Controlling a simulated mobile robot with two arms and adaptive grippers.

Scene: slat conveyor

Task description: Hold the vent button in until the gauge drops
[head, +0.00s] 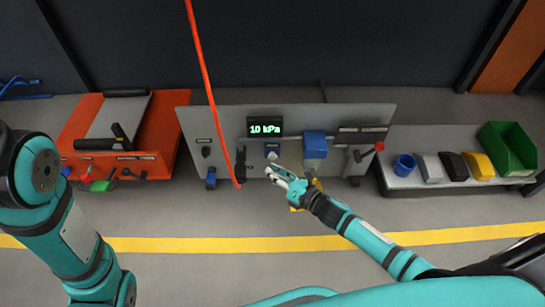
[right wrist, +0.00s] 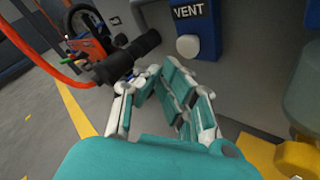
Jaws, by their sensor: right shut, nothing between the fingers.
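The gauge (head: 265,126) is a dark display on the grey panel and reads "10 kPa" in green. The vent button (right wrist: 188,46) is a white round knob on a blue plate labelled VENT in the right wrist view; in the head view the blue plate (head: 272,148) sits just below the gauge. My right gripper (head: 271,171) is shut and empty, its tips just below the button. In the right wrist view the fingers (right wrist: 160,70) are below and left of the button, which shows uncovered and apart from them. My left gripper is out of view; only its arm shows.
A red hose (head: 207,80) hangs down left of the gauge, beside a black handle (right wrist: 128,57). A blue box (head: 315,142) is on the panel to the right. An orange cart (head: 160,140) stands left; a bench (head: 405,145) with bins stands right.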

